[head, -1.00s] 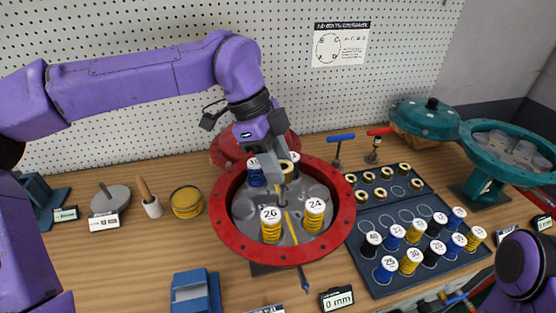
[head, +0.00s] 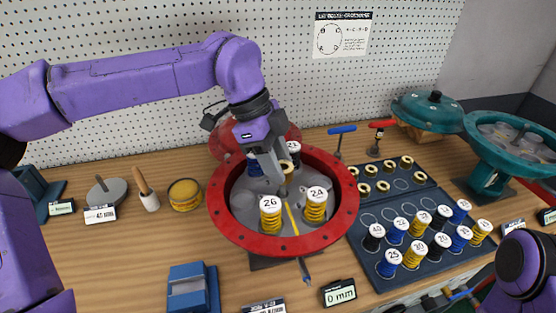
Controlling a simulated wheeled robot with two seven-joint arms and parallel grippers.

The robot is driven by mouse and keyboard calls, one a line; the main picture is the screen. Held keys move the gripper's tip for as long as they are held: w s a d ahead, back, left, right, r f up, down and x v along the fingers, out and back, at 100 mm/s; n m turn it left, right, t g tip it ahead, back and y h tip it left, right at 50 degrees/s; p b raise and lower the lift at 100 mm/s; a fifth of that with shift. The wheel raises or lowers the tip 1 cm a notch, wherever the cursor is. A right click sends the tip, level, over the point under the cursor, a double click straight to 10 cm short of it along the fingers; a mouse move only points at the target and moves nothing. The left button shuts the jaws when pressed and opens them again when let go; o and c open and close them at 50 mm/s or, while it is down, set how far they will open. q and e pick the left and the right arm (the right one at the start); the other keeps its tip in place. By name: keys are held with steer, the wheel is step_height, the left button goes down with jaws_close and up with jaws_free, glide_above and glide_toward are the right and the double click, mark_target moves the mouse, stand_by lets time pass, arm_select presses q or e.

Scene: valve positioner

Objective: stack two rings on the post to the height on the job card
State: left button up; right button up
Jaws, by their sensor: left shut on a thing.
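My left gripper (head: 283,172) points down inside the red round housing (head: 221,223), near its middle. It is shut on a brass ring (head: 288,166), which shows just beside the fingertips. The post is hidden behind the fingers and the ring, so I cannot tell whether the ring is around it. Several more brass rings (head: 383,186) sit in the upper part of the dark tray (head: 388,208). The job card (head: 341,35) hangs on the pegboard; its small text is unreadable. My right arm (head: 526,268) shows at the lower right; its gripper is out of view.
Spools marked 26 (head: 270,216) and 24 (head: 316,206) stand in the housing's front, with others behind. Several numbered spools (head: 413,254) fill the tray's lower part. A display reading 0 mm (head: 339,293) and a blue block (head: 190,290) stand in front. A teal housing (head: 490,160) is right.

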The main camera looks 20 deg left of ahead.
arm_select(q)
steer(key=shift+f+b, duration=0.5)
steer(key=shift+f, duration=0.2)
steer(key=o, duration=1.2)
steer(key=v, duration=1)
steer(key=shift+r, duration=0.3)
